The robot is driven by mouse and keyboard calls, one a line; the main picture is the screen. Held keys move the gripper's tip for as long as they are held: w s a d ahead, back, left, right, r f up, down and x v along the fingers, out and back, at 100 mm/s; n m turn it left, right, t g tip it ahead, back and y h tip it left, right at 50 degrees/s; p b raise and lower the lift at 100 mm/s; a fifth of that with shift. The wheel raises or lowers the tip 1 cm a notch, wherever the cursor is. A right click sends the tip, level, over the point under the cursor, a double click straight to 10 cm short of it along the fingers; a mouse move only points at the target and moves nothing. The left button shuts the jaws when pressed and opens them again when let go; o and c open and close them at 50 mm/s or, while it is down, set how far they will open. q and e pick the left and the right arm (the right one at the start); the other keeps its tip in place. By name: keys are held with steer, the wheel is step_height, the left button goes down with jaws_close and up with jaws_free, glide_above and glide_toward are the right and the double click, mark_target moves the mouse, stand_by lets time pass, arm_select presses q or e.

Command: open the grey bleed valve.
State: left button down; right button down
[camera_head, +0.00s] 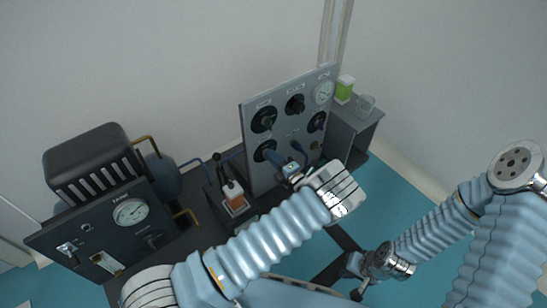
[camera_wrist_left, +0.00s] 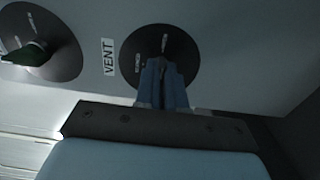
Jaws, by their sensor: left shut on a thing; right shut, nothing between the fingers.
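A grey upright panel (camera_head: 283,92) carries several dark round valve dials and a gauge. In the left wrist view, my left gripper (camera_wrist_left: 162,72) is shut on a small knob (camera_wrist_left: 163,44) at the centre of a black dial (camera_wrist_left: 133,47) beside a VENT label. The fingers hide most of the knob, so I cannot tell its colour. In the head view, my left gripper (camera_head: 288,165) reaches the lower part of the panel, and its wrist partly hides that area. My right gripper (camera_head: 357,289) is shut and empty, low and away from the panel.
Another dial with a dark green knob (camera_wrist_left: 30,54) lies left of the held one. A dark gauge unit (camera_head: 100,235) stands at left. A side stand (camera_head: 352,128) holds a green-and-white box (camera_head: 345,88) and a glass (camera_head: 366,104). Blue floor (camera_head: 395,195) is open at right.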

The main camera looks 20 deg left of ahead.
arm_select(q)
steer(key=shift+w+a+r, duration=0.1)
steer(key=shift+w+a, duration=0.05)
steer(key=c, duration=1.2)
jaws_free()
steer(key=shift+c, duration=0.2)
steer(key=v, duration=1.4)
